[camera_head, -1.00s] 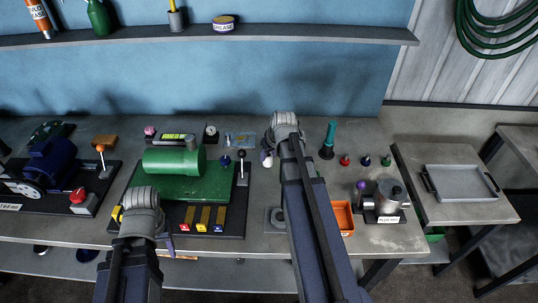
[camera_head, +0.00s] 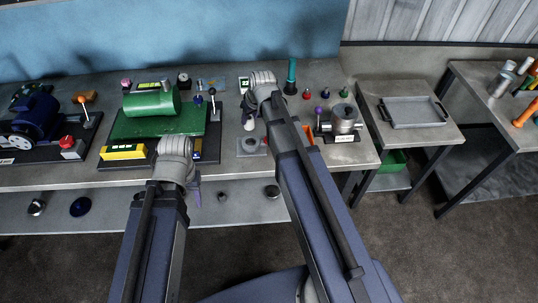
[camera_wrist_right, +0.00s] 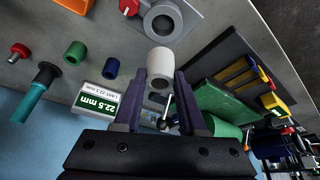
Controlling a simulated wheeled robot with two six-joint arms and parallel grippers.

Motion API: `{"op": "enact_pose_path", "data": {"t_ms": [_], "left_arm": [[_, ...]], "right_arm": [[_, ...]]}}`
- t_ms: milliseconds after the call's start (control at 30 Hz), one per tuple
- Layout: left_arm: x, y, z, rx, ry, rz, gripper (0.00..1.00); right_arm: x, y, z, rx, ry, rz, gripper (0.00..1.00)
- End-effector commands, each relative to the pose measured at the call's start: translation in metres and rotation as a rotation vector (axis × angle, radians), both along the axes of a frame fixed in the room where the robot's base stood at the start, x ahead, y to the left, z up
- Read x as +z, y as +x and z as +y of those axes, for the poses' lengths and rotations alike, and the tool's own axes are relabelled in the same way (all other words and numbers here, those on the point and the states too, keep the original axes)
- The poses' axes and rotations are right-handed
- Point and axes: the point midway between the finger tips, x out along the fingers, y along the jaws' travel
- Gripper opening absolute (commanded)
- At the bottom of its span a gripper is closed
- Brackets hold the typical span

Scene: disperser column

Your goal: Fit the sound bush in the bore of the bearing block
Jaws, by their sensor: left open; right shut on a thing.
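My right gripper (camera_wrist_right: 160,88) is shut on a white bush (camera_wrist_right: 159,64), with the purple fingers on either side of it. The bush also shows in the head view (camera_head: 249,125), just behind the bearing block. The grey bearing block (camera_wrist_right: 182,34) lies flat on the bench with its round bore open. In the right wrist view, the bush is below the bore in the picture and apart from it. The block also shows in the head view (camera_head: 242,152), partly behind my right arm. My left gripper (camera_head: 194,189) is open near the bench's front edge.
A green (camera_wrist_right: 75,52) and a blue bush (camera_wrist_right: 111,68) stand near a display reading 22.5 mm (camera_wrist_right: 97,101). A teal-handled tool (camera_head: 291,75), an orange bin (camera_head: 310,132) and a grey machine (camera_head: 344,119) are to the right. A green motor (camera_head: 152,103) stands left.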

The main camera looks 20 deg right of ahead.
Motion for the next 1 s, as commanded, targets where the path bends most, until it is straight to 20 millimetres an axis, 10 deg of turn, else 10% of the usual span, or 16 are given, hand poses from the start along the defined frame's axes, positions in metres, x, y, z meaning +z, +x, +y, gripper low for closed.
{"op": "enact_pose_path", "data": {"t_ms": [1000], "left_arm": [[-0.066, 0.000, 0.000, -0.001, 0.001, 0.000, 0.50]], "right_arm": [[-0.066, 0.002, 0.006, 0.008, 0.000, 0.000, 0.00]]}}
